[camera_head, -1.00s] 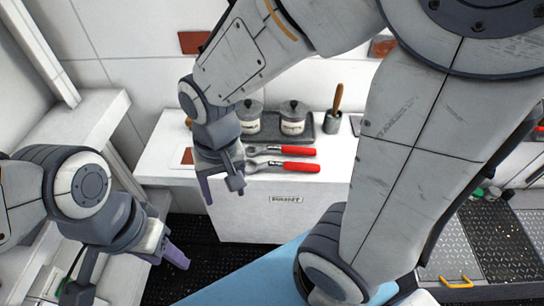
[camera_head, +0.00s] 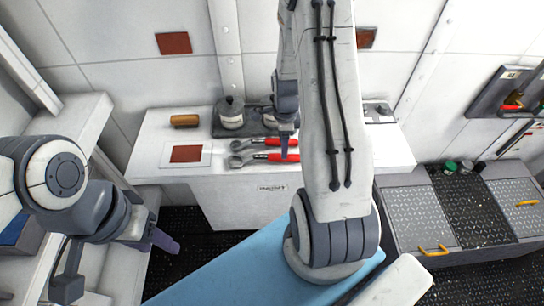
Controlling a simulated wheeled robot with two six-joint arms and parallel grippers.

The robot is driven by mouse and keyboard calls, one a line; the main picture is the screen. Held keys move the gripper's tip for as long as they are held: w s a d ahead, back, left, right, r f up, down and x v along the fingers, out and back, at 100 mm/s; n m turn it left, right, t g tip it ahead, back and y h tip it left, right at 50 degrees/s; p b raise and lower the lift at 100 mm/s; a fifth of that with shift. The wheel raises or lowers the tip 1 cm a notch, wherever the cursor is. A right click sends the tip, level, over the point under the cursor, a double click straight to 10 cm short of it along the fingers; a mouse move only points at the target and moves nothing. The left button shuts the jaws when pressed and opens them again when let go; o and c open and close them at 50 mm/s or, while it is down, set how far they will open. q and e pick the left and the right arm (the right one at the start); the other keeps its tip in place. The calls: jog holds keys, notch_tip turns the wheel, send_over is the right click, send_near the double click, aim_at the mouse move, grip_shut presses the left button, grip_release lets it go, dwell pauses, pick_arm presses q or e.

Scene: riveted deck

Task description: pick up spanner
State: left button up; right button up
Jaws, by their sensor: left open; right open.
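Two spanners with grey heads and red handles lie side by side on the white counter: a rear spanner (camera_head: 260,142) and a front spanner (camera_head: 262,157). My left gripper (camera_head: 115,262) is open and empty at the lower left, well away from the spanners.
A brown cylinder (camera_head: 185,120) and a red-brown square (camera_head: 186,154) are to the left. A patterned metal bench (camera_head: 400,218) is at the right.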

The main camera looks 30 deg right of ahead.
aim_at(264, 159)
jog(key=f, duration=0.1)
jog(key=f+p, duration=0.2)
jog(key=f, duration=0.1)
jog(key=shift+s, duration=0.25)
jog(key=shift+f, duration=0.75)
jog(key=shift+w, duration=0.1)
grip_shut()
